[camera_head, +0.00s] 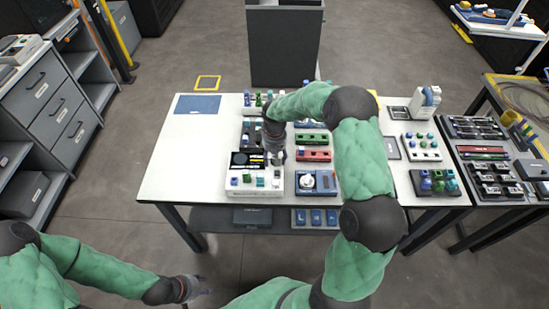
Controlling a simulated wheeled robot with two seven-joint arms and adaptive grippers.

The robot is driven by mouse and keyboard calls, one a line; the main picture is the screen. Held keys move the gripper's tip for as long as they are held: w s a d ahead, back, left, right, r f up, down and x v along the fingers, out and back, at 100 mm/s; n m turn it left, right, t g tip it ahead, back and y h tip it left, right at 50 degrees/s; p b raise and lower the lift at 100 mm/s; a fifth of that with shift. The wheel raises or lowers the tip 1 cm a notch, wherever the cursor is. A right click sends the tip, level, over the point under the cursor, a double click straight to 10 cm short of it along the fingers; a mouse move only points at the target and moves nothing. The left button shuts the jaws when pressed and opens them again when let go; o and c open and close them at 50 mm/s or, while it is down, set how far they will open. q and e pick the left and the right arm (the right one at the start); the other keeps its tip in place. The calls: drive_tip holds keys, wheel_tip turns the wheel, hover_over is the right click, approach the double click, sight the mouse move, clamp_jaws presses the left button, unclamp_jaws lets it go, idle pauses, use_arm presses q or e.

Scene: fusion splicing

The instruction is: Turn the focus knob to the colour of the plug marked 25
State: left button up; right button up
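My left gripper (200,291) hangs low in front of the table, over the floor, away from everything on the table. It is too small for me to tell open from shut. My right arm reaches over the table and its gripper (276,158) points down at the back right of a white splicer-like unit (255,188) with a dark screen. Its fingertips are too small to read, and contact cannot be told. A round white knob (308,180) sits on a blue-grey box to its right. Which knob is the focus knob, and which plug bears 25, cannot be read.
The white table (180,160) is clear at its left, apart from a blue mat (197,104). Red (314,155) and green (311,139) modules stand beside my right arm. Trays of coloured plugs (422,148) stand at the right. My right arm hides part of the table.

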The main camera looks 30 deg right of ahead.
drive_tip(key=shift+f, duration=0.1)
clamp_jaws()
drive_tip(key=shift+m, duration=0.3)
drive_tip(key=m+b, duration=0.1)
drive_tip(key=m, duration=0.4)
drive_tip(key=shift+m, duration=0.3)
drive_tip(key=m+b, duration=0.1)
drive_tip(key=m, duration=0.4)
drive_tip(key=shift+m, duration=0.4)
